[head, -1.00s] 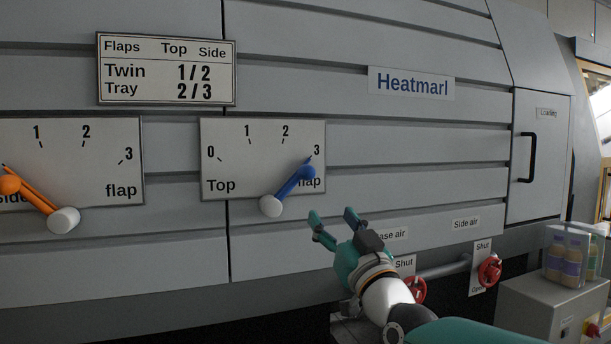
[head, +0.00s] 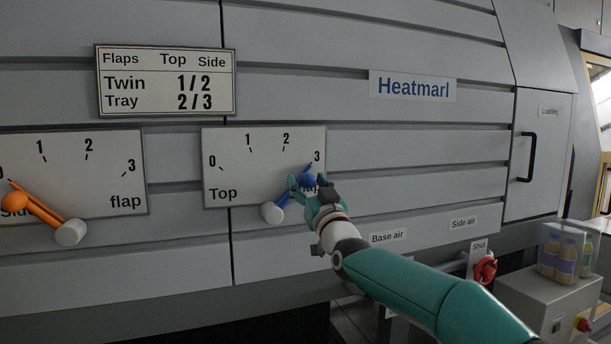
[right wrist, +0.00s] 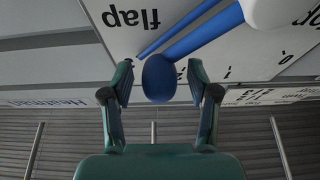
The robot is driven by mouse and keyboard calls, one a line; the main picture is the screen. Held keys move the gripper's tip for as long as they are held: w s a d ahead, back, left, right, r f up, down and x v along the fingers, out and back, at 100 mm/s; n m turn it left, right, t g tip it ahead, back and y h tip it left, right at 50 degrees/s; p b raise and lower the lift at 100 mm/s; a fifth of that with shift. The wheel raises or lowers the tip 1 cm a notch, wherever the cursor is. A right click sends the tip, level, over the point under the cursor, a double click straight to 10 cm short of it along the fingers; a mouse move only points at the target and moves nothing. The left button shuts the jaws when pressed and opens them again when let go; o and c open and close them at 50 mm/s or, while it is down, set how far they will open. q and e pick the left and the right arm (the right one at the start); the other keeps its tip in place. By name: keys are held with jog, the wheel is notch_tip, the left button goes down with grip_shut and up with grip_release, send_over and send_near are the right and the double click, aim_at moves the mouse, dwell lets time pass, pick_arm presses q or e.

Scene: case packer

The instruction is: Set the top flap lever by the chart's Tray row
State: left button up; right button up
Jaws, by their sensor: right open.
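The chart (head: 165,81) gives Tray as 2 / 3, under Top and Side. The top flap plate (head: 235,160) has a scale from 0 to 3. Its blue lever (head: 281,204) turns on a pale hub (head: 271,213), and its pointer is at 3. My right gripper (head: 308,184) is at the lever's blue knob. In the right wrist view the knob (right wrist: 159,78) sits between the open fingers (right wrist: 160,85), with gaps on both sides. My left gripper is in neither view.
The side flap plate (head: 103,166) with an orange lever (head: 38,213) is to the left, its pointer near 0. A red valve handle (head: 485,270) and a grey box (head: 550,308) with bottles are at the lower right.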

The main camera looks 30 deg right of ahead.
jog(key=shift+w+r, duration=0.1)
jog(key=shift+w, duration=0.15)
